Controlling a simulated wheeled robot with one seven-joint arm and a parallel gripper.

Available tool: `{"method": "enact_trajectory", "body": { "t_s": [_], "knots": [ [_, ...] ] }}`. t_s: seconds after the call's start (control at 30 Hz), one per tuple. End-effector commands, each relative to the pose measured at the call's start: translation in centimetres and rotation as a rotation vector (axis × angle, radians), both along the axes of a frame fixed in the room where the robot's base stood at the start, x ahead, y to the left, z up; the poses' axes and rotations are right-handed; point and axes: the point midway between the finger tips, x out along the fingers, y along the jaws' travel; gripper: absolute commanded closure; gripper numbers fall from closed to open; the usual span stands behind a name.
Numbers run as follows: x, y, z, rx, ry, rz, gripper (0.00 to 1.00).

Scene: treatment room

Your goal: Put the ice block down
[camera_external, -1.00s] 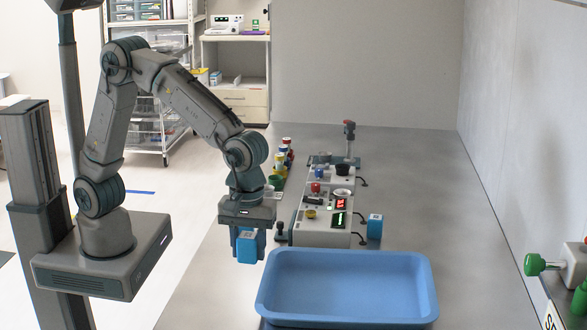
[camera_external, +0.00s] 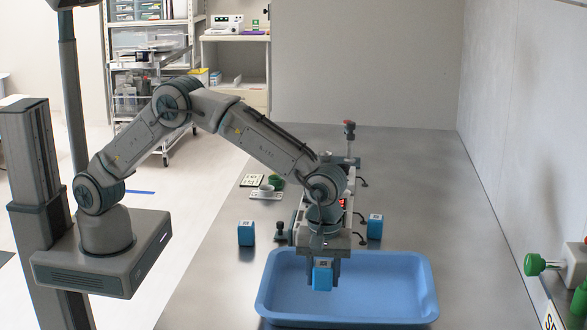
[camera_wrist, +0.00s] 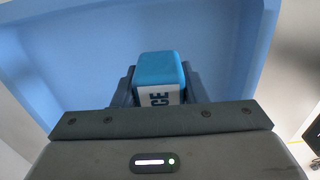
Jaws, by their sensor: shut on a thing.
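My gripper (camera_external: 322,284) is shut on a blue ice block (camera_external: 321,278), whose white label reads partly "CE" in the wrist view (camera_wrist: 158,70). The block is upright between the two fingers. It is over the left-middle part of the blue tray (camera_external: 425,290), whose blue floor and walls fill the back of the wrist view (camera_wrist: 60,60). I cannot tell whether the block's underside touches the tray floor.
One similar blue block (camera_external: 246,234) stands on the grey table left of the tray, and another (camera_external: 375,227) stands behind it. A device panel, partly hidden by my arm, is behind the tray. The tray's right half is clear.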

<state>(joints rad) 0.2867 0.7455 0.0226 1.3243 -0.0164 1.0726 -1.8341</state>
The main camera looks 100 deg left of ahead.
Motion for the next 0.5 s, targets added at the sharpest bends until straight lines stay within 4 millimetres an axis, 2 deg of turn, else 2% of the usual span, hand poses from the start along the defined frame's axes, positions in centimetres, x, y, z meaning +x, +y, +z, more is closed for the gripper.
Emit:
{"method": "enact_trajectory", "body": {
  "t_s": [0.03,0.2,0.37,0.5],
  "knots": [
    [0.6,0.7,-0.5,-0.001,0.001,0.003,0.85],
    [1.9,1.9,-1.5,-0.002,-0.001,0.000,0.85],
    [2.0,2.1,-2.5,-0.001,0.002,-0.001,0.85],
    [2.0,2.1,-4.6,0.000,0.002,-0.002,0.85]
  ]
}}
